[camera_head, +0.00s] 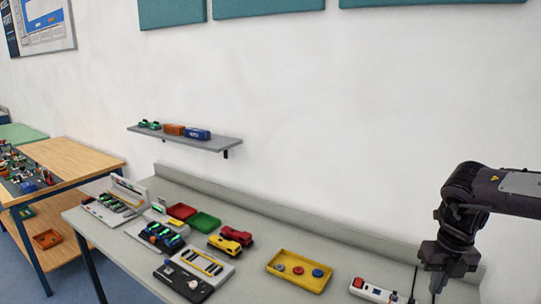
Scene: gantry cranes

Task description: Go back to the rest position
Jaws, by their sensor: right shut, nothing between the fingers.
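My right gripper (434,290) hangs from my dark right arm at the right side of the head view, pointing down over the right end of the grey workbench (340,244). Its fingers are shut and hold nothing. It is to the right of a white strip with a red button (370,291) and looks apart from it. My left gripper is not in view.
The bench holds a yellow tray (272,267) with round pieces, toy trucks (232,238), a green tray (204,221), a red tray (182,211) and several devices. A wall shelf (210,144) holds small models. A wooden table (75,158) stands left.

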